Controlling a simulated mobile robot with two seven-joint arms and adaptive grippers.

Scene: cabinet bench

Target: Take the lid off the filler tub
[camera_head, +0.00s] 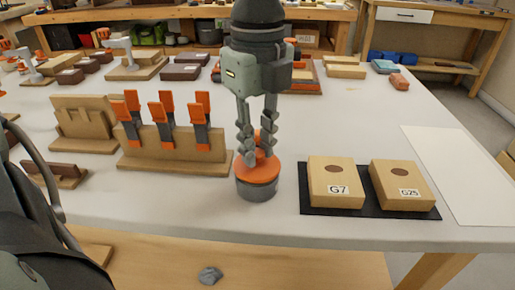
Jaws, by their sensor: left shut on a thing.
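The filler tub (257,189) is a short grey cylinder standing upright near the front edge of the white table. Its orange lid (258,171) sits on top, with a raised orange knob in the middle. My left gripper (259,155) points straight down over the tub, its two fingers shut on the lid's knob. The fingers hide part of the knob. The lid looks level and in contact with the tub. My right gripper is not in view.
Right of the tub, two wooden blocks marked G7 (337,182) and G25 (402,186) lie on a black mat (318,211). Left stands a wooden rack (174,153) with orange-handled tools (163,108). A white sheet (462,165) lies far right. A grey lump (210,275) lies below the table's front edge.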

